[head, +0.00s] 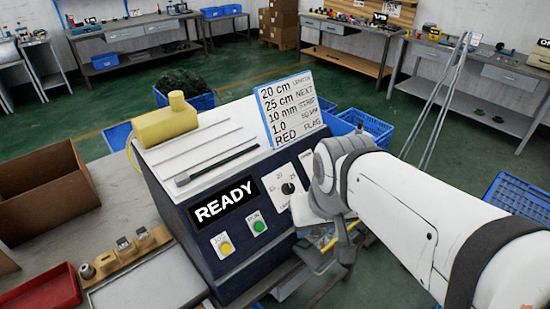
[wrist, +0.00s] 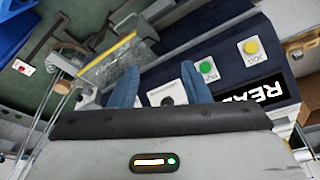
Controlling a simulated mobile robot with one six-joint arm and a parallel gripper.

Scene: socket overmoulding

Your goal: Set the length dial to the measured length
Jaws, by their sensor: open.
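The length dial (head: 288,188) is a black knob on a white plate with number marks, on the dark front of the machine (head: 262,250). Its pointer is too small to read surely. A sign (head: 292,108) on top has "20 cm LENGTH" as its first line and 25 cm on its second. In the wrist view, my gripper (wrist: 160,86) is open, with its two blue fingers apart. A white plate with a dark knob (wrist: 168,101) shows between and beyond them, partly hidden by the gripper body. I cannot tell if the fingers touch it. In the head view my arm hides the fingers.
The display (head: 224,203) reads READY, above a yellow button (head: 224,244) and a green button (head: 258,224). A cable (head: 217,164) lies on the machine's sloped top, near a yellow housing (head: 175,122). Blue crates stand behind. Wooden holders (head: 133,250) sit on the left bench.

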